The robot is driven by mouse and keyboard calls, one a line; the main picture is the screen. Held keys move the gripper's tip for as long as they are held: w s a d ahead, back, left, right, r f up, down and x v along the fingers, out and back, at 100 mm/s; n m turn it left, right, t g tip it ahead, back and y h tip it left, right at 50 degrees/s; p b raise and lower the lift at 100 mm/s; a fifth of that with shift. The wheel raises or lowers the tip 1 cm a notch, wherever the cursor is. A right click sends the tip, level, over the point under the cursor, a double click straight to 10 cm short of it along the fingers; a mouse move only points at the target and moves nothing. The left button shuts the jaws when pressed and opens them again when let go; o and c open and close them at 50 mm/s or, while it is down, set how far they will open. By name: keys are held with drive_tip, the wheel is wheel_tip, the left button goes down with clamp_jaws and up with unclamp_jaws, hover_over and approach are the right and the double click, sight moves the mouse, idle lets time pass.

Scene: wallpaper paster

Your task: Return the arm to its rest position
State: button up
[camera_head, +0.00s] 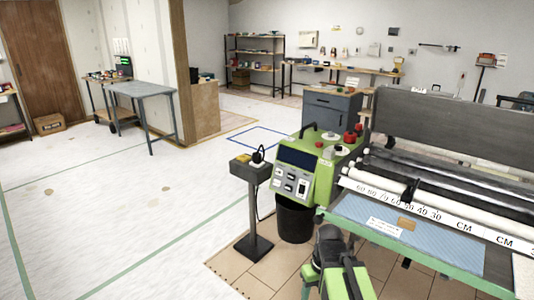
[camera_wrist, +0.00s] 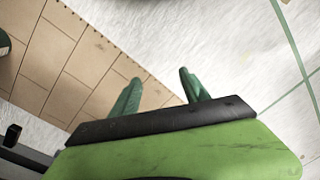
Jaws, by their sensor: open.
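My arm, green and dark grey, shows at the bottom of the head view, in front of the pasting machine. Its end points away from the camera there, and the fingers cannot be made out. In the wrist view my gripper (camera_wrist: 158,92) has two green fingers standing apart with nothing between them. Beyond the fingers are tan floor tiles and the pale floor. The pasting machine (camera_head: 310,178) has a green housing with a dark screen, switches and red knobs. Its blue bed (camera_head: 375,225) lies just right of my arm.
A socket post (camera_head: 252,205) with a black plug stands left of the machine. A black bin (camera_head: 295,220) is under the housing. A grey table (camera_head: 142,90) stands at the far left. Shelves (camera_head: 255,65) and a bench (camera_head: 345,69) line the back wall. The left floor (camera_head: 100,215) is clear.

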wheel_tip(320, 180, up, 18)
drive_tip(key=d+m+p, duration=0.1)
drive_tip(key=m+p, duration=0.2)
drive_tip(key=p, duration=1.5)
drive_tip(key=shift+w+d+h, duration=0.35)
drive_tip(key=shift+w+h, duration=0.05)
drive_tip(key=shift+c, duration=0.2)
